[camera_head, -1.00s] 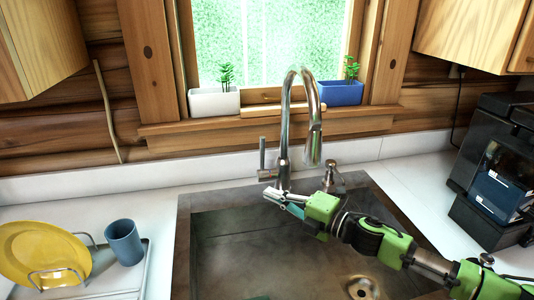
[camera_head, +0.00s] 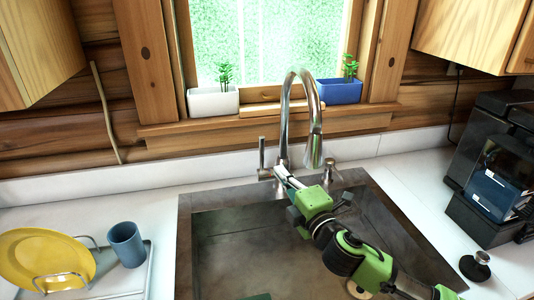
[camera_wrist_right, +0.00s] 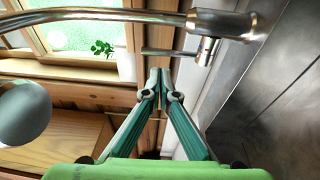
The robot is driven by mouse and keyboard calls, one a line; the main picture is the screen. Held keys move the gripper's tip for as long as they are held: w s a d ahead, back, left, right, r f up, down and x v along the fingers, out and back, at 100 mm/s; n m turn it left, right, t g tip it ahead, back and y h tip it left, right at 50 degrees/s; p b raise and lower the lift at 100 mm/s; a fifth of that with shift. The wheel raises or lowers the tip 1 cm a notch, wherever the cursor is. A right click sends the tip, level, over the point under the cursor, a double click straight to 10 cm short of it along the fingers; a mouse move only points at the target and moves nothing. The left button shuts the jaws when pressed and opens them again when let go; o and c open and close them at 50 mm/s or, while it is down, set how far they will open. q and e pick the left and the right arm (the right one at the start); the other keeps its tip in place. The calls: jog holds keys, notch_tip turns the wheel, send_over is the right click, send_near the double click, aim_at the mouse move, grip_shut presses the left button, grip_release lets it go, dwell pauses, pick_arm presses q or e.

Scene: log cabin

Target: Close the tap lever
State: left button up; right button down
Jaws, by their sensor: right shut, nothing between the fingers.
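The chrome tap (camera_head: 285,125) stands at the back of the sink, its spout arching up and over. Its thin lever (camera_head: 262,155) stands upright on the left side of the tap body. In the right wrist view the lever (camera_wrist_right: 165,52) shows just beyond my fingertips. My right gripper (camera_head: 281,172) is at the tap's base, close to the lever's lower end; in the right wrist view its fingers (camera_wrist_right: 159,78) are together with nothing between them. I cannot tell whether they touch the lever. My left gripper is not in view.
The dark sink (camera_head: 225,240) lies below my right arm. A soap dispenser (camera_head: 330,170) stands right of the tap. A rack with a yellow plate (camera_head: 42,260) and a blue cup (camera_head: 127,244) is at left. A black coffee machine (camera_head: 500,170) is at right.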

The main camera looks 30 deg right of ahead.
aim_at(263, 148)
jog(key=w+p, duration=0.1)
jog(key=w, duration=0.3)
jog(key=w+p, duration=0.1)
jog(key=w, duration=0.4)
jog(key=shift+d+r, duration=0.2)
jog(key=w+r+p, duration=0.1)
jog(key=p, duration=0.2)
jog(key=shift+d+g, duration=0.15)
jog(key=shift+g, duration=0.15)
jog(key=shift+p, duration=0.5)
jog(key=shift+d, duration=0.1)
